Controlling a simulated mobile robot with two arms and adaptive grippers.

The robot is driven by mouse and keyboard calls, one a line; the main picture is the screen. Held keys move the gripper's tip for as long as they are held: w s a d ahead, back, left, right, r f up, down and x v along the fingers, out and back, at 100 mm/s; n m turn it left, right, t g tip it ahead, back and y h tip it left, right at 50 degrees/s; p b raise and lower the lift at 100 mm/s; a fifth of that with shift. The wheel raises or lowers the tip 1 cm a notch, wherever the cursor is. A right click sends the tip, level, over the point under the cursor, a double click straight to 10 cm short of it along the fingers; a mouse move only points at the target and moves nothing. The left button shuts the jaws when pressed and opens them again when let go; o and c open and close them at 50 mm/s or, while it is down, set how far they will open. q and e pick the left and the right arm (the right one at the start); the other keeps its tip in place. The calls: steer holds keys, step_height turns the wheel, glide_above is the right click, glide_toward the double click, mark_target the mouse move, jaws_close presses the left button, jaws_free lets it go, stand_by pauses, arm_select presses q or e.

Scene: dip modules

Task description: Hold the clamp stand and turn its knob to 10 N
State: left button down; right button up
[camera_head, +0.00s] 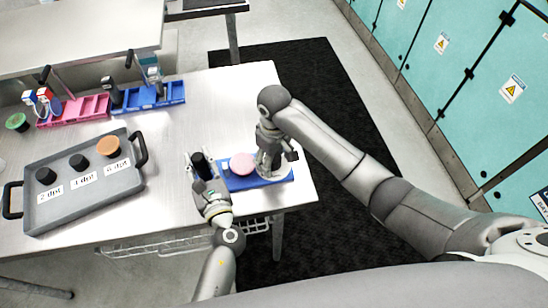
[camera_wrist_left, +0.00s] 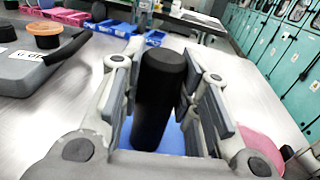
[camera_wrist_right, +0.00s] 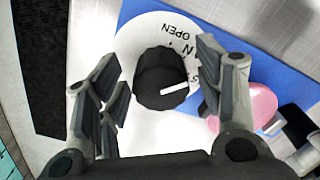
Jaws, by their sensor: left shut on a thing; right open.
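The clamp stand has a blue base (camera_head: 240,184), a black upright post (camera_head: 199,162) at its left end and a pink disc (camera_head: 242,163) in the middle. My left gripper (camera_head: 201,168) is shut on the post, which stands between its fingers in the left wrist view (camera_wrist_left: 158,95). My right gripper (camera_head: 272,160) is over the right end of the base. In the right wrist view its open fingers are on either side of the black knob (camera_wrist_right: 160,78). The knob's white line points right on a white dial (camera_wrist_right: 140,35); "OPEN" shows upside down, other marks are partly hidden.
A grey tray (camera_head: 75,208) with labelled dark and orange-topped pieces is at the left of the table (camera_head: 180,130). Pink (camera_head: 72,111) and blue (camera_head: 150,97) racks stand behind it. The table's front and right edges are close to the stand.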

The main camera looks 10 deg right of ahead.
step_height(320, 180, up, 11)
steer(key=shift+w+f, duration=0.1)
steer(key=shift+f, duration=0.1)
steer(key=shift+r, duration=0.7)
arm_select(q)
steer(key=c, duration=1)
jaws_free()
step_height(320, 180, up, 5)
steer(key=p, duration=0.4)
steer(key=shift+r+p, duration=0.1)
steer(key=shift+p, duration=0.3)
arm_select(e)
step_height(320, 180, up, 5)
glide_above(274, 157)
arm_select(q)
steer(key=shift+r, duration=1.15)
arm_select(e)
steer(key=shift+r, duration=0.1)
